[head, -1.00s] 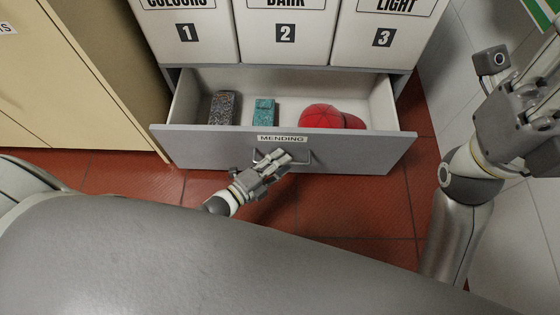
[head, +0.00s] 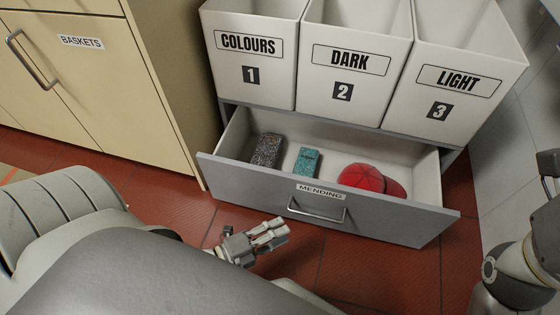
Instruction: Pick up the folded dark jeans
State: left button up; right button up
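I cannot make out any folded dark jeans in this view. The open drawer (head: 390,218) is labelled MENDING and holds a dark speckled block-like item (head: 267,150), a small teal item (head: 307,161) and a red cap (head: 362,178). My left gripper (head: 284,229) is in front of the drawer, low over the floor and left of the drawer handle (head: 316,212). It is apart from the handle and empty, its two fingers seeming slightly parted. Of my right arm only the forearm and a bit of wrist hardware show at the right edge; its fingers are out of frame.
Three white bins stand above the drawer: COLOURS 1 (head: 250,75), DARK 2 (head: 343,92) and LIGHT 3 (head: 440,112). Their insides show only partly. A cream cabinet (head: 120,110) labelled BASKETS stands at left. The red tiled floor (head: 380,268) is clear before the drawer.

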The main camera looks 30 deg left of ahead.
aim_at(267, 153)
jog(key=k+j, duration=0.75)
jog(key=k, duration=0.1)
